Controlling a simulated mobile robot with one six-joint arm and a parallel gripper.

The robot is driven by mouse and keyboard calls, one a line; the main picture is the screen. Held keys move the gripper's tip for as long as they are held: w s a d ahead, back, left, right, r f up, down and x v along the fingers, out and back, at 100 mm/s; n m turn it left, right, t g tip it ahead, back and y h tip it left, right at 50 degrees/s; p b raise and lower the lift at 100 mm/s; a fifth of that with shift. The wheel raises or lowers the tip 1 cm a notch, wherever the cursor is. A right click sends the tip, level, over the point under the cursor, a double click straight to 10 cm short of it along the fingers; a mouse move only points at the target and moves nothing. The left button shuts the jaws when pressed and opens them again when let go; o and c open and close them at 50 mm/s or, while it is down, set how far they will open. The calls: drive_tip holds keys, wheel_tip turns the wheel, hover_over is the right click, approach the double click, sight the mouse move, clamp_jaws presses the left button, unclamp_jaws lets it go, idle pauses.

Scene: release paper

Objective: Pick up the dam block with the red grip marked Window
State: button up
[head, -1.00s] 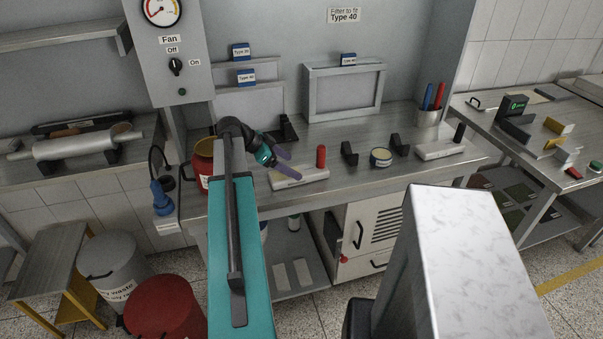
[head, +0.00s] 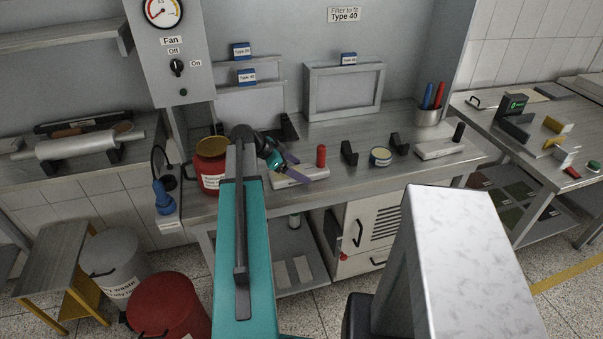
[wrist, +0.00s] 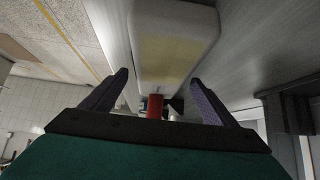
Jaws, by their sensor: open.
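The dam block with the red grip is a pale bar (head: 290,181) lying on the steel bench, with an upright red grip (head: 321,155) at its right end. My gripper (head: 304,166) is open, its purple fingers over the block just left of the red grip. In the wrist view the pale block (wrist: 175,40) fills the top middle, and the red grip (wrist: 155,106) stands beyond, between the two open fingers (wrist: 160,78). Nothing is held. Any marking on this block is not readable. A similar pale block (head: 440,148) with a black grip (head: 458,132) lies further right.
A red container (head: 209,165) stands left of my gripper. Right of the red grip are a black bracket (head: 349,153), a round tin (head: 380,157) and another black bracket (head: 399,144). A pen cup (head: 427,117) stands behind. Bare bench lies between these.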

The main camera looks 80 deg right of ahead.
drive_tip(key=shift+c, duration=0.3)
drive_tip(key=c, duration=1.4)
drive_tip(key=shift+r, duration=0.2)
drive_tip(key=shift+r+b, duration=0.8)
drive_tip(key=shift+r, duration=0.8)
drive_tip(key=w+a+b, duration=0.2)
drive_tip(key=w+a, duration=0.2)
drive_tip(key=a, duration=0.3)
drive_tip(key=w+a+r+b, duration=0.1)
drive_tip(key=w+a, duration=0.2)
drive_tip(key=a, duration=0.4)
drive_tip(key=shift+w+r+b, duration=0.25)
drive_tip(key=shift+w+b, duration=0.1)
drive_tip(key=shift+w, duration=0.05)
